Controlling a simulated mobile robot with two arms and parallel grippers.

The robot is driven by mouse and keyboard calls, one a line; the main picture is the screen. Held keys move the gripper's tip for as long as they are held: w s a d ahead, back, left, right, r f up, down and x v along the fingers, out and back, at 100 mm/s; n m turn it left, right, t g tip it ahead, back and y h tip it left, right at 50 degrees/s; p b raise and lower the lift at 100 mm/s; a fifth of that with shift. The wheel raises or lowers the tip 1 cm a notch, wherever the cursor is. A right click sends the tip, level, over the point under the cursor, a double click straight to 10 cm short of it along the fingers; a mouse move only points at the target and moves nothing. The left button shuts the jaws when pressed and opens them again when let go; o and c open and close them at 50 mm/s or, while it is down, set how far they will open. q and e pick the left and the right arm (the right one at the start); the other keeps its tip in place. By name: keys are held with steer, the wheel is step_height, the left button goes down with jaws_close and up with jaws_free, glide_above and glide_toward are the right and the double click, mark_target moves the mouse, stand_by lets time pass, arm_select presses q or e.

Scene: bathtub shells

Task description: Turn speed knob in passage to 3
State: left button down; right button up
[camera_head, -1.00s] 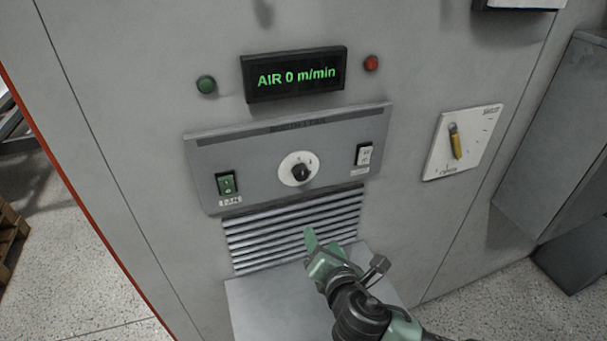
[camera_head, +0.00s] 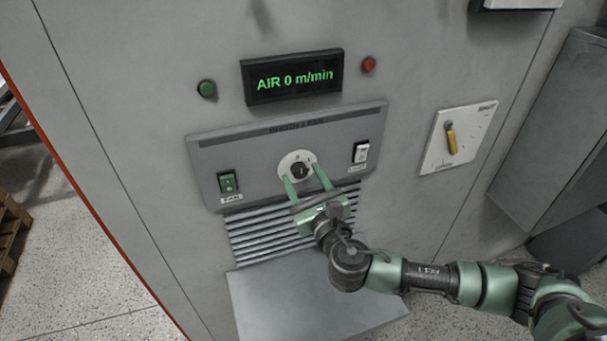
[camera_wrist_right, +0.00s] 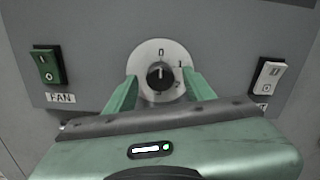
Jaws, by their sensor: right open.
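The speed knob (camera_head: 298,170) is a black dial on a round white plate in the middle of the grey control panel. In the right wrist view the knob (camera_wrist_right: 160,75) shows the marks 0, 1 and 2 on its plate; the lower part is hard to read. Its pointer appears turned up toward 0. My right gripper (camera_head: 306,181) is open, with its two green fingers apart at the lower left and lower right of the knob. In the right wrist view the fingers of the gripper (camera_wrist_right: 160,88) flank the dial. I cannot tell whether they touch it. My left gripper is not in view.
A green FAN switch (camera_head: 228,183) is left of the knob and a white switch (camera_head: 361,152) is right of it. The display (camera_head: 293,76) above reads AIR 0 m/min. Vent slats (camera_head: 262,236) and a grey ledge (camera_head: 290,305) lie below. A yellow lever (camera_head: 451,138) is at right.

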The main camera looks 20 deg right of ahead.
jaws_close()
